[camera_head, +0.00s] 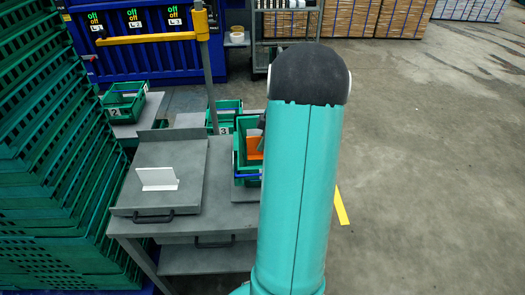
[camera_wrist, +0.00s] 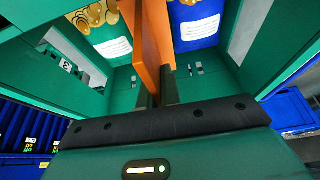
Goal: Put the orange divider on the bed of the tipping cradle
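The orange divider (camera_head: 255,148) stands upright in a green crate (camera_head: 247,181), partly hidden behind my arm in the head view. In the wrist view the orange divider (camera_wrist: 147,45) runs down between the two dark fingers of my gripper (camera_wrist: 157,92), which look closed on it. Crate walls rise on both sides of it there. The tipping cradle (camera_head: 190,152) is a grey tray with a black front handle, left of the crate on a grey table.
Green crates are stacked high along the left. In the wrist view, packages (camera_wrist: 193,22) lie on either side of the divider.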

